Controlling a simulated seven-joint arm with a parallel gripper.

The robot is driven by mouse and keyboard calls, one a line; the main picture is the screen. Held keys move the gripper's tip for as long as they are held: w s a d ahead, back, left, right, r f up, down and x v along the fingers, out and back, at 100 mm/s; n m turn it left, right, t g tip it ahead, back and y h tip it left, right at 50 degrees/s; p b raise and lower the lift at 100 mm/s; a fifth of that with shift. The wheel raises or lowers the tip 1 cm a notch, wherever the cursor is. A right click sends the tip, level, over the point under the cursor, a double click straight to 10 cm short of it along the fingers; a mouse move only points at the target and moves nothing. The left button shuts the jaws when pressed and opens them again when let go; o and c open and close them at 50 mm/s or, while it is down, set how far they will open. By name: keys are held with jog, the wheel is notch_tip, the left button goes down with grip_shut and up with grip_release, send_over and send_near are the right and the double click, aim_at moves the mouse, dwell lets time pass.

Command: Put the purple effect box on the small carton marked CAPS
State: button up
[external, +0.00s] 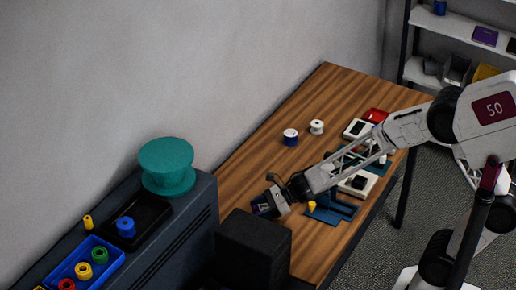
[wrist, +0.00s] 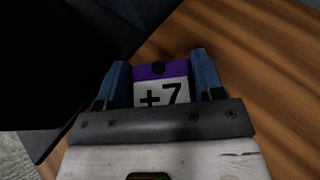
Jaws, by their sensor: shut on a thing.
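My gripper (external: 268,203) is at the left side of the wooden table, low over the surface near a black box. In the wrist view its two blue fingers (wrist: 158,85) are shut on the purple effect box (wrist: 150,72), which has a white face reading "+7". In the external view the held box (external: 260,204) shows as a small dark purple shape at the fingertips. I cannot tell whether it touches the table. I cannot make out a small carton marked CAPS in either view.
A large black box (external: 253,245) stands close beside my gripper. A dark cabinet (external: 200,215) on the left carries a teal spool (external: 167,165) and a blue tray (external: 112,254).

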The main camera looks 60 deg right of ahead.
jog(key=shift+f, duration=0.25)
jog(key=shift+f, duration=0.15)
jog(key=o, duration=1)
jog(key=v, duration=1.2)
dwell(0.4)
